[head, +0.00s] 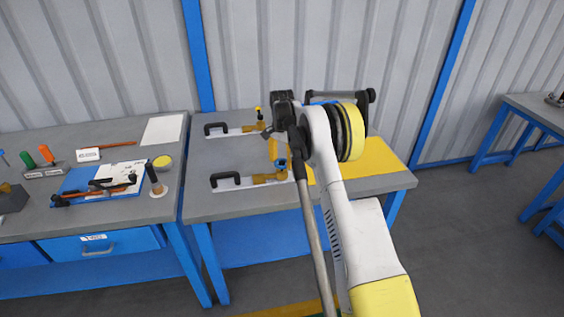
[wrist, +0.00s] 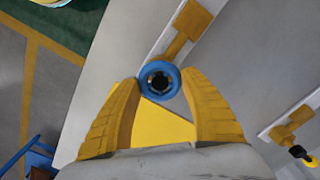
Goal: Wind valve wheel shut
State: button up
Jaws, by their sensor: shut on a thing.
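The blue valve wheel (wrist: 158,66) has a dark hub and sits on a brass valve body (wrist: 183,24) on a pale plate. It also shows small in the head view (head: 281,162). My gripper (wrist: 160,82) is shut on the wheel, with one yellow finger against each side of its rim. In the head view my arm reaches over the grey bench (head: 228,207), and the black wrist hides most of the gripper. The brass valve body in the head view (head: 268,178) lies on a white plate with a black handle to its left.
A second brass fitting (head: 252,128) with a small yellow-topped part stands behind on its own plate. A yellow sheet (head: 380,158) lies on the bench to the right. Another bench (head: 100,215) with tools stands to the left. A grey corrugated wall is behind.

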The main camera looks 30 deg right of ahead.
aim_at(282, 162)
dwell(0.4)
jog(key=o, duration=1.2)
jog(key=shift+r, duration=0.1)
notch_tip(282, 162, up, 12)
jog(key=shift+f, duration=0.1)
